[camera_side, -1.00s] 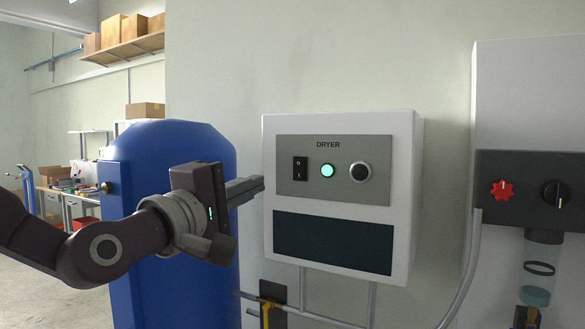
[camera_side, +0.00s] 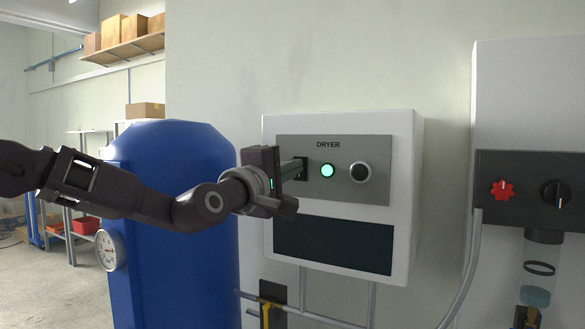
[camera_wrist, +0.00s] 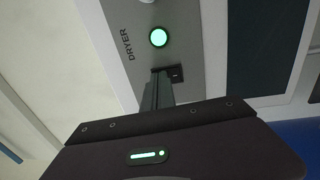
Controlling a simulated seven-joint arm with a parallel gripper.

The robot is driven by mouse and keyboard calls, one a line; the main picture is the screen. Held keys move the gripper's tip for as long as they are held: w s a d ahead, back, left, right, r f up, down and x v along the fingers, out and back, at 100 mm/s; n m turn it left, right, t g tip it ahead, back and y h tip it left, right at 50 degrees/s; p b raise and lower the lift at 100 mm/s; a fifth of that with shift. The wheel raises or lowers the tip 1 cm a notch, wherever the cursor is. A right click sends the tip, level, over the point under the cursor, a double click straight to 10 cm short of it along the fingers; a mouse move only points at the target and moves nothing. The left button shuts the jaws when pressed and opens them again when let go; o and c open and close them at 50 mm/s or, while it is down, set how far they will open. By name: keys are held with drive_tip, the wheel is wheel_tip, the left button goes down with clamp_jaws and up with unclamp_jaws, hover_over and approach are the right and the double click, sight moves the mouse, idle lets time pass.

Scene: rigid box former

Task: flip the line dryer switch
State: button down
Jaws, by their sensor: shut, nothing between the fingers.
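The white dryer box (camera_side: 405,160) hangs on the wall, with a grey panel labelled DRYER (camera_side: 345,188). The black rocker switch (camera_side: 304,169) is at the panel's left end, mostly hidden behind my fingers. In the wrist view part of the switch (camera_wrist: 177,74) shows just past the fingertips. My gripper (camera_side: 299,166) is shut and empty, its tips at or very near the switch; I cannot tell whether they touch it. A green lamp (camera_side: 327,170) is lit right of the switch and also shows in the wrist view (camera_wrist: 158,38).
A black round knob (camera_side: 360,172) sits right of the lamp. A blue tank (camera_side: 170,240) stands left of the box, behind my arm. Pipes and a yellow valve handle (camera_side: 270,291) are below. Another unit with a red knob (camera_side: 503,190) is at the right.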

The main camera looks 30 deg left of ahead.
drive_tip(key=shift+w, duration=0.15)
drive_tip(key=shift+w+r, duration=0.15)
idle(0.4)
drive_tip(key=s+r, duration=0.1)
drive_tip(key=s, duration=1.3)
drive_tip(key=shift+r, duration=0.4)
drive_tip(key=s+a+f+m+g, duration=0.3)
drive_tip(key=s+f+m, duration=0.3)
drive_tip(key=s+f, duration=0.2)
drive_tip(key=s+a+f+m+g, duration=0.3)
drive_tip(key=s+f+m+g, duration=0.3)
drive_tip(key=s+f, duration=0.3)
drive_tip(key=s+a+f+m+g, duration=0.3)
drive_tip(key=s+f+m, duration=0.3)
drive_tip(key=s, duration=0.7)
wheel_tip(320, 180, down, 2)
drive_tip(key=shift+a+f+g, duration=0.2)
drive_tip(key=shift+a+g, duration=0.2)
drive_tip(key=shift+g, duration=0.5)
